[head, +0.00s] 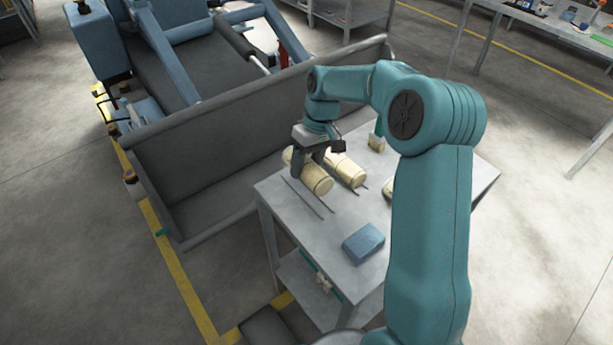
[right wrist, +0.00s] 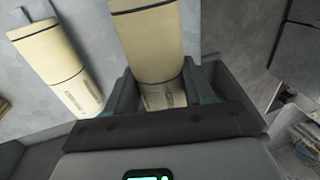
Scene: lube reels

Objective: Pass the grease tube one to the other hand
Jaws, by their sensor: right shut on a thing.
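My right gripper (head: 314,158) is shut on a cream grease tube (head: 315,180) at the left side of the grey table (head: 335,222). In the right wrist view this tube (right wrist: 150,42) runs between the two fingers, with dark bands and small print on it. I cannot tell whether it rests on the rails or is slightly raised. A second cream tube (head: 347,171) lies just to its right, and it also shows at the left of the right wrist view (right wrist: 58,60), apart from the fingers. My left gripper is not in view.
A blue block (head: 363,243) lies near the table's front edge. A small cream box (head: 376,143) stands at the back. A large grey bin (head: 240,150) is close behind and left of the table. My right arm hides the table's right part.

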